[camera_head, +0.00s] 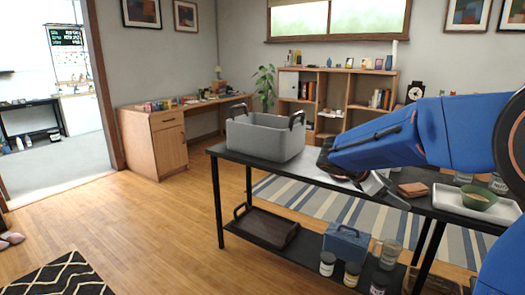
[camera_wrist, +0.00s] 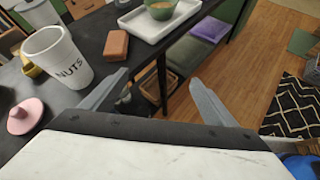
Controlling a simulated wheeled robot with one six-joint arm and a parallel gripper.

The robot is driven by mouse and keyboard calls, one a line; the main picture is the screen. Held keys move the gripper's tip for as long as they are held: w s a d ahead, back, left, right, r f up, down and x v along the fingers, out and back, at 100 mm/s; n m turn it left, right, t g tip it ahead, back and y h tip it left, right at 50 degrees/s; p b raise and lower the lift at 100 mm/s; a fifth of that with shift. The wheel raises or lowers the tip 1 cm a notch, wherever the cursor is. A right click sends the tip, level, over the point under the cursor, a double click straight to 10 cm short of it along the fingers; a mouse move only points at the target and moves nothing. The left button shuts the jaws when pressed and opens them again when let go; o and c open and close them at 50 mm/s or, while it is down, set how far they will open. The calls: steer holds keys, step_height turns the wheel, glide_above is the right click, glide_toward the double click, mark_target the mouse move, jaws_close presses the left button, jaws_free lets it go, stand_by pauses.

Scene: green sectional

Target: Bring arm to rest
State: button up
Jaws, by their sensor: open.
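My gripper (camera_wrist: 158,82) is open, its two grey fingers wide apart in the wrist view with nothing held between them. Beyond the fingers are the edge of the black table and the wooden floor. In the head view my gripper (camera_head: 372,187) shows at the end of my blue arm, low over the black table (camera_head: 325,167), just right of the grey basket. Its fingers are partly hidden there by the wrist, and I cannot tell whether it touches the table.
A grey basket (camera_head: 265,138) with dark handles stands on the table's left end. A brown block (camera_wrist: 116,44), a white NUTS cup (camera_wrist: 57,57), a pink lid (camera_wrist: 25,116) and a white tray (camera_wrist: 143,28) with a green bowl (camera_wrist: 160,9) stand near my gripper. Open floor (camera_head: 130,235) lies left.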

steer(key=s+a+f+m+t+y, duration=0.1)
steer(key=s+m, duration=0.4)
steer(key=s, duration=0.5)
steer(key=s+a+f+m+t+y, duration=0.1)
steer(key=s+a+f+m+y, duration=0.3)
steer(key=s, duration=0.7)
steer(key=s+a+f+m+y, duration=0.3)
steer(key=s+a+m+y, duration=0.3)
steer(key=s+m, duration=0.2)
steer(key=shift+s+a+f+t, duration=0.15)
steer(key=shift+s+a+t, duration=0.2)
steer(key=shift+s, duration=0.85)
